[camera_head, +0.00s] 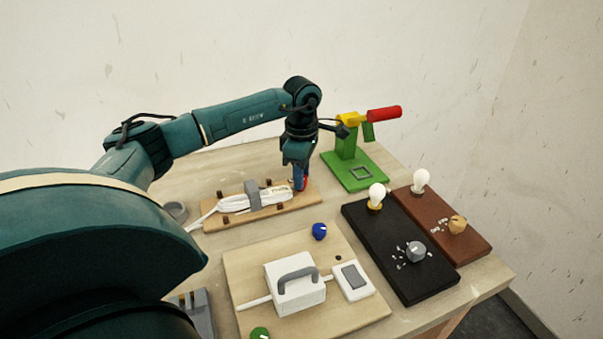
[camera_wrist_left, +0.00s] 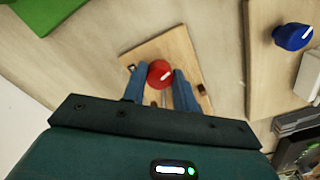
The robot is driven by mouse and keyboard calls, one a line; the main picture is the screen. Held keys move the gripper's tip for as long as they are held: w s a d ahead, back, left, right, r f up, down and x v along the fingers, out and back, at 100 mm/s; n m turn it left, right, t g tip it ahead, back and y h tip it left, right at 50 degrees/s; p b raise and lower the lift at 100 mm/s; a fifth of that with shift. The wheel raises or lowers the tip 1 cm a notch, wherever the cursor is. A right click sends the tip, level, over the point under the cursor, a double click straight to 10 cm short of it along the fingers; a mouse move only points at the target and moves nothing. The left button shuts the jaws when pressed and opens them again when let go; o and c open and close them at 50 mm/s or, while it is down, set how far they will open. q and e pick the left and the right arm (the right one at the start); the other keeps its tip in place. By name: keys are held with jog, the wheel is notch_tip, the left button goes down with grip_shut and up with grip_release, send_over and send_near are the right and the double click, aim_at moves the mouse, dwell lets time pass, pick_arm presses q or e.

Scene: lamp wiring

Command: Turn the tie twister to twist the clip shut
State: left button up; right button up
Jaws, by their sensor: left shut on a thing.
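The tie twister is a red knob with a white mark (camera_wrist_left: 160,74), seen between my fingers in the left wrist view. My left gripper (camera_wrist_left: 158,82) points down and is shut on the red knob; in the head view the gripper (camera_head: 301,180) is at the right end of the small wooden board (camera_head: 226,222). A bundle of white cord (camera_head: 238,206) lies on that board, with a grey clip (camera_head: 252,195) across its middle. My fingers and wrist hide most of the red knob in the head view. My right gripper does not show.
A green stand with a red handle (camera_head: 384,114) is behind right of the gripper. A black board (camera_head: 365,232) and a brown board (camera_head: 475,241) with bulbs are at the right. A wooden board with a blue knob (camera_head: 319,231) and white box (camera_head: 290,294) is in front.

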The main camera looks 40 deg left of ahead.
pick_arm(q)
jog(key=shift+w+r, duration=0.1)
jog(key=o, duration=1)
jog(key=shift+c, duration=0.2)
jog(key=shift+n, duration=0.3)
